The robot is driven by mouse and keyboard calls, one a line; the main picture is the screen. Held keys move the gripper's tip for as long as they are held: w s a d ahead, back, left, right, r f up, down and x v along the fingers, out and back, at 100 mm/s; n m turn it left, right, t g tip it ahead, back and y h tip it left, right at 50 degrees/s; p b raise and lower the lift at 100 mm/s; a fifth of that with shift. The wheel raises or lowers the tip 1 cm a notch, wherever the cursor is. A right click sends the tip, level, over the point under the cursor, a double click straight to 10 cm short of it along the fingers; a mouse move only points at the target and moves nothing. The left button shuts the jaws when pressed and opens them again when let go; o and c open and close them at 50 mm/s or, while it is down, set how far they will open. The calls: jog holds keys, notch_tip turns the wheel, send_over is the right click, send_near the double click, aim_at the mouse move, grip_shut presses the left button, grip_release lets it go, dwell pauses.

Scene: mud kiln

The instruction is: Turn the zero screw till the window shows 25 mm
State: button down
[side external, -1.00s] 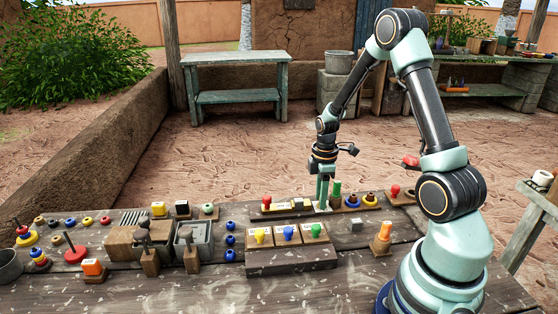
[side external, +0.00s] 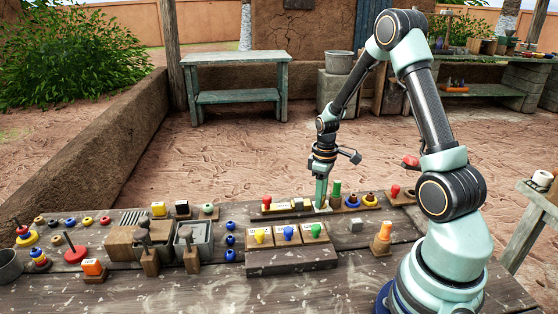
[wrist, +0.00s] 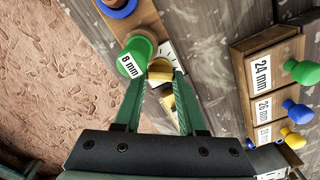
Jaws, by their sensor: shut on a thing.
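The zero screw has a yellow head (wrist: 160,68), set beside a white plate with dark tick marks (wrist: 170,50) on a wooden strip. My gripper (wrist: 164,75) is shut on the yellow head, with its two green fingers on either side; they hide part of it. Next to it stands a green cylinder (wrist: 139,48) with a white window or label (wrist: 130,65) that reads 8 mm. In the side view my gripper (side external: 321,207) points down at the strip, just left of the green cylinder (side external: 336,188), and its fingers hide the screw.
In front is a wooden block (side external: 290,259) with yellow, blue and green knobs; its labels (wrist: 262,72) include 24 mm and 26 mm.

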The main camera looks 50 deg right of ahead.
jog(key=shift+d+m, duration=0.1)
jog(key=shift+m, duration=1.9)
jog(key=shift+c, duration=2.4)
grip_release()
